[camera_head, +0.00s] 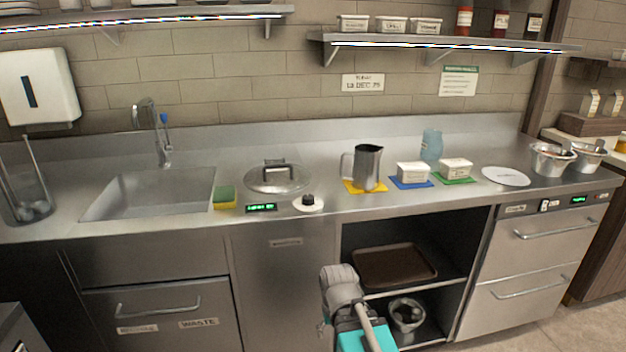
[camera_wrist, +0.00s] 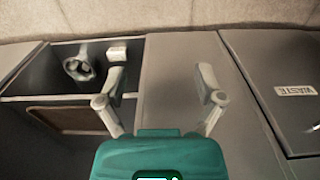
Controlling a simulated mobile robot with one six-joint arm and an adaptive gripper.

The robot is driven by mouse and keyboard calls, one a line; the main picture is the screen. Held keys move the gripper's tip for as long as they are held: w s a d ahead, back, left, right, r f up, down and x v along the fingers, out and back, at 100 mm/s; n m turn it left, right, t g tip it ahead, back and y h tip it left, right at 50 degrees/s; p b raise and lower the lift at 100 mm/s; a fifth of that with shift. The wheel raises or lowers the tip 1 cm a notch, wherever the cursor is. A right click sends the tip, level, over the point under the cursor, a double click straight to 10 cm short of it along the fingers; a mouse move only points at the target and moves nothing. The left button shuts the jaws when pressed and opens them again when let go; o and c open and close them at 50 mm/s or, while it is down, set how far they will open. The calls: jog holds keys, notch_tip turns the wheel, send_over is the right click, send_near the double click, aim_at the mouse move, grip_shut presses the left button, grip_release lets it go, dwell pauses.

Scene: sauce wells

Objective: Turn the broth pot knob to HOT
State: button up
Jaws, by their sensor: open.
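The knob (camera_head: 308,200) is small and black on a round white base at the counter's front edge, in the head view. Its pointer and markings are too small to read. Left of it is a small green-lit display (camera_head: 261,208). Behind these, a round steel lid (camera_head: 278,178) with a handle covers the pot well, hiding what is inside. My gripper (camera_wrist: 160,88) is open and empty in the wrist view, its fingers wide apart in front of the cabinet fronts. My arm shows at the lower middle of the head view, below counter height and apart from the knob.
A yellow-green sponge (camera_head: 224,198) lies beside the sink (camera_head: 150,194). A steel pitcher (camera_head: 367,168) stands right of the knob, then two white tubs (camera_head: 412,173) (camera_head: 455,169). An open shelf bay (camera_head: 460,250) with a brown tray (camera_head: 394,265) lies below.

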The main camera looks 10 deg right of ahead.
notch_tip(320, 180, up, 24)
jog(key=w+p, duration=0.2)
jog(key=p, duration=2)
notch_tip(320, 180, up, 14)
jog(key=r+n+p, duration=0.1)
jog(key=n+p, duration=1.4)
jog(key=n, duration=0.5)
send_over(308, 197)
jog(key=shift+s+d+f, duration=0.15)
jog(key=shift+s+f, duration=0.1)
jog(key=shift+s, duration=0.05)
jog(key=shift+f, duration=0.2)
jog(key=f+b, duration=1.3)
jog(key=shift+w+f+b, duration=0.2)
jog(key=shift+w+b, duration=0.15)
jog(key=shift+b, duration=0.05)
